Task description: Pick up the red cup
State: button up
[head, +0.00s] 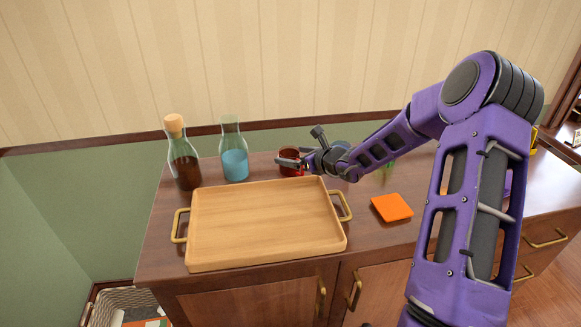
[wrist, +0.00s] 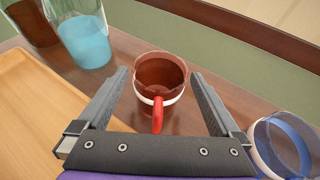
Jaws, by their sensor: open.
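The red cup (wrist: 160,78) stands upright on the dark wooden cabinet top, with a pale band and a red handle turned toward my gripper. It looks partly see-through and dark inside. In the head view the cup (head: 291,158) is behind the tray and partly hidden by my gripper (head: 291,163). In the wrist view my gripper (wrist: 162,88) is open, with one finger on each side of the cup and gaps visible between fingers and cup. Nothing is held.
A wooden tray (head: 265,222) with brass handles fills the front left. A corked bottle (head: 184,160) and a carafe of blue liquid (head: 234,160) stand behind it. An orange square (head: 391,207) lies right. A clear, blue-tinted cup (wrist: 282,148) is close to the right finger.

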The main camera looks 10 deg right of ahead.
jog(key=shift+x, duration=0.9)
jog(key=shift+c, duration=0.3)
jog(key=shift+r, duration=0.1)
jog(key=c, duration=1.4)
notch_tip(320, 180, up, 10)
jog(key=shift+p, duration=1.2)
